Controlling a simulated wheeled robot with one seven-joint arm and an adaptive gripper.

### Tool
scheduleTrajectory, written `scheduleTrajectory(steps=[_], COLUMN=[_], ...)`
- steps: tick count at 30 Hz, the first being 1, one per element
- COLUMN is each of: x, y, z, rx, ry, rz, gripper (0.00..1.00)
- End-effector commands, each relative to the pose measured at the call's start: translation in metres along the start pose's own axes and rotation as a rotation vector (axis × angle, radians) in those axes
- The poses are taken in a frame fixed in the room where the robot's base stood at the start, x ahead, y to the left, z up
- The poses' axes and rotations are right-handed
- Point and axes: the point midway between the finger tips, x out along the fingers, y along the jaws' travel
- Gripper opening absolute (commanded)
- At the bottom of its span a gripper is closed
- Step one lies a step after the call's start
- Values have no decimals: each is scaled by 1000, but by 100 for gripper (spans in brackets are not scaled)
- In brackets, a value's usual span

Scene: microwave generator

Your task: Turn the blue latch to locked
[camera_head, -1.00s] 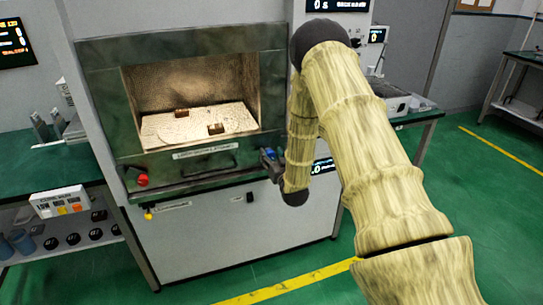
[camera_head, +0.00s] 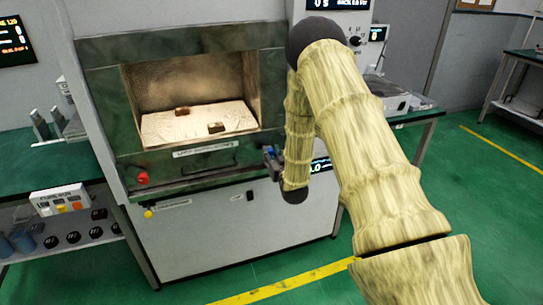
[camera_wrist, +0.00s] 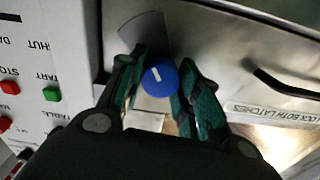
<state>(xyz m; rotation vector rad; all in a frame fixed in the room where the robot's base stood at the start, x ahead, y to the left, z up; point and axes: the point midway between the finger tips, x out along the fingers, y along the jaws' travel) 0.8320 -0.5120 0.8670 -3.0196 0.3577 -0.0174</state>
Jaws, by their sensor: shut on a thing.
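The blue latch (camera_wrist: 160,78) is a round knob with a short white mark, seen between my fingers in the wrist view. The mark points up and slightly left there. My gripper (camera_wrist: 161,82) has its two green-padded fingers on either side of the knob and is shut on it. In the head view my gripper (camera_head: 272,159) is at the right front edge of the microwave chamber (camera_head: 110,110), with a bit of blue (camera_head: 270,151) showing. My arm and fingers hide most of the latch there.
A red knob (camera_head: 142,178) sits at the chamber's lower left, with a yellow knob (camera_head: 148,213) below it. Two small brown blocks (camera_head: 216,127) lie inside the chamber. In the wrist view, a dark handle (camera_wrist: 285,85) is to the right and a button panel (camera_wrist: 40,80) to the left.

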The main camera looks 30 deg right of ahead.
Motion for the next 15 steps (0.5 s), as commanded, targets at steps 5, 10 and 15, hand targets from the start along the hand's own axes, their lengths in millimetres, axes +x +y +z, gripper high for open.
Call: scheduleTrajectory(steps=[5, 10, 15], x=[0, 0, 0], y=[-1, -2, -3], z=[2, 2, 3], rx=[-107, -255, -417], ry=[1, 1, 1], rz=[-1, -3, -3], gripper=[9, 9, 9])
